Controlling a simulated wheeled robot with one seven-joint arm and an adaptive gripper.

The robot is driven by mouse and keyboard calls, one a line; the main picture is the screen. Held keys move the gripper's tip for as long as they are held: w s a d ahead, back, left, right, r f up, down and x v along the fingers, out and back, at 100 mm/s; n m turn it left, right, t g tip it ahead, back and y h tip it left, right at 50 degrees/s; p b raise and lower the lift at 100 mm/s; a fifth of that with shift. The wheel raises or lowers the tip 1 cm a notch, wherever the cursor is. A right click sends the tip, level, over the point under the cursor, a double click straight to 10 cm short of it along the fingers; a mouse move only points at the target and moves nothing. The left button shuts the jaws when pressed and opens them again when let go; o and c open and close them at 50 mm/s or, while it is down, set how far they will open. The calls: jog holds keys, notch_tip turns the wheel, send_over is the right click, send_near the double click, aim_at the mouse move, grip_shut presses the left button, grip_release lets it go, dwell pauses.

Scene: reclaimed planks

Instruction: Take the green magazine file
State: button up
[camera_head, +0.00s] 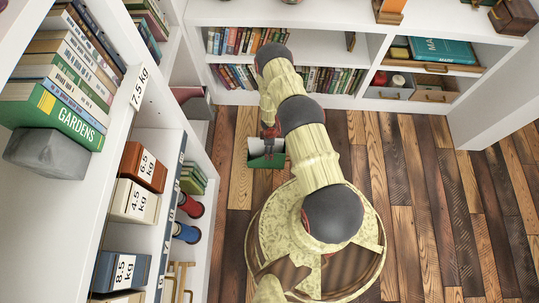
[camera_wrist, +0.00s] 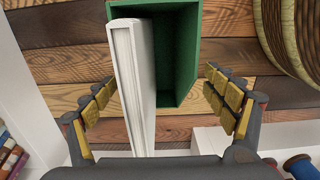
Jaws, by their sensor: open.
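The green magazine file (camera_wrist: 188,75) is an open-topped box near the top middle of the wrist view, with a thick white book or block of pages (camera_wrist: 136,80) in its left side. In the head view the file (camera_head: 268,162) shows as a small green and white shape over the plank floor, partly hidden by my gripper. My gripper (camera_wrist: 160,95) is open, with one yellow-padded finger to the left of the file and one to the right. Gaps show on both sides, so it is not clamped. Whether the file touches the floor is hard to tell.
A white shelf (camera_head: 118,158) with books and labelled weight boxes (camera_head: 137,200) stands on the left. Low white bookshelves (camera_head: 337,38) line the back. The plank floor (camera_head: 430,200) is clear at the right. A blue spool (camera_wrist: 302,167) shows at the wrist view's lower right.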

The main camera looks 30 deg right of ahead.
jog(key=shift+w+f, duration=0.1)
jog(key=shift+f, duration=0.15)
jog(key=shift+c, duration=1.2)
jog(key=c, duration=1.8)
jog(key=shift+r, duration=0.15)
